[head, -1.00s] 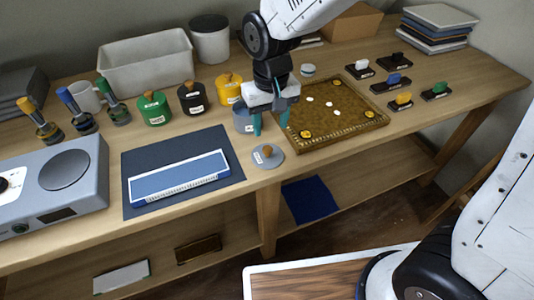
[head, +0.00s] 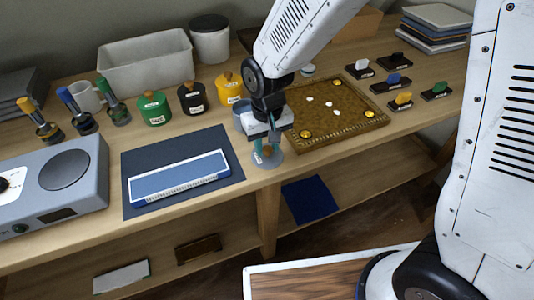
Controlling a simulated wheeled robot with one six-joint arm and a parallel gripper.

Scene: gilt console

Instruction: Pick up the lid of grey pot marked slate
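Whether the fingers touch the knob cannot be seen.
Green (head: 154,109), black (head: 193,99) and yellow (head: 229,88) lidded pots stand in a row behind. A dark mat (head: 137,161) with a blue-and-white box (head: 180,178) lies left. A brown patterned tray (head: 335,138) lies close on the right.

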